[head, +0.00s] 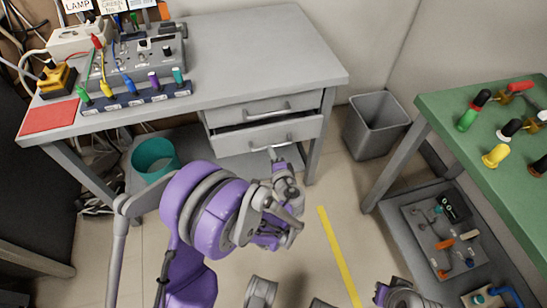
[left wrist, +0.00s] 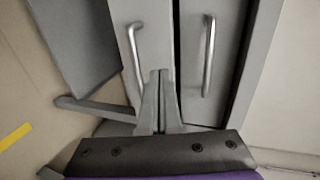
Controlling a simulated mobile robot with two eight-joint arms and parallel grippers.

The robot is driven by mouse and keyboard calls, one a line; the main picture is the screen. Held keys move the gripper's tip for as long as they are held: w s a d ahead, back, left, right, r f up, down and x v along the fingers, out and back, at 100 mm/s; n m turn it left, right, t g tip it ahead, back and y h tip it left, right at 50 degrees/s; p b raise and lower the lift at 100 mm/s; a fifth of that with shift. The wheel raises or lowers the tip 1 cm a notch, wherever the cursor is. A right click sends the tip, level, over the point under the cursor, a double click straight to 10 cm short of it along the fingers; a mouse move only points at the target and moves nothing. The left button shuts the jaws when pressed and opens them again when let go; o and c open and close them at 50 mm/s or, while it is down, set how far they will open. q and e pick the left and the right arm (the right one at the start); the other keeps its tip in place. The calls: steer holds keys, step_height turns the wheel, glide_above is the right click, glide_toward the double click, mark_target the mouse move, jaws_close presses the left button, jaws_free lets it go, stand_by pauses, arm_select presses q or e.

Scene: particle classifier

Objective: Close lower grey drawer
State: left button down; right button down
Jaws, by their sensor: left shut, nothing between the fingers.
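The lower grey drawer (head: 232,141) under the desk stands slightly open in the head view, with a dark gap above its front. Its front also shows in the left wrist view (left wrist: 150,14), where its bar handle (left wrist: 136,52) is left of centre. My left gripper (head: 271,151) is shut and empty, its fingertips at the drawer front close to the handle (head: 287,141). In the left wrist view the closed fingers (left wrist: 158,78) overlap the drawer front beside the handle. I cannot tell whether they touch it. My right gripper's fingers do not show.
The upper drawer (head: 225,116) sits just above, with its own handle (left wrist: 209,55). A grey bin (head: 374,125) stands right of the desk and a teal bucket (head: 154,157) left of the drawers. A green table (head: 455,115) is at right. Floor between is mostly clear.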

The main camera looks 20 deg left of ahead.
mark_target(262, 128)
arm_select(q)
steer(key=x, duration=0.2)
steer(key=b+x, duration=0.1)
steer(key=x, duration=0.4)
steer(key=shift+w+a+r, duration=0.25)
steer(key=shift+w+a, duration=0.05)
steer(key=shift+w+a+r, duration=0.1)
steer(key=shift+w+a, duration=0.15)
steer(key=shift+w, duration=0.2)
steer(key=w+a, duration=0.2)
steer(key=w, duration=0.1)
steer(key=shift+w+a, duration=0.25)
steer(key=shift+a, duration=0.1)
steer(key=shift+w+a, duration=0.15)
steer(key=shift+w, duration=0.05)
steer(key=shift+r, duration=0.1)
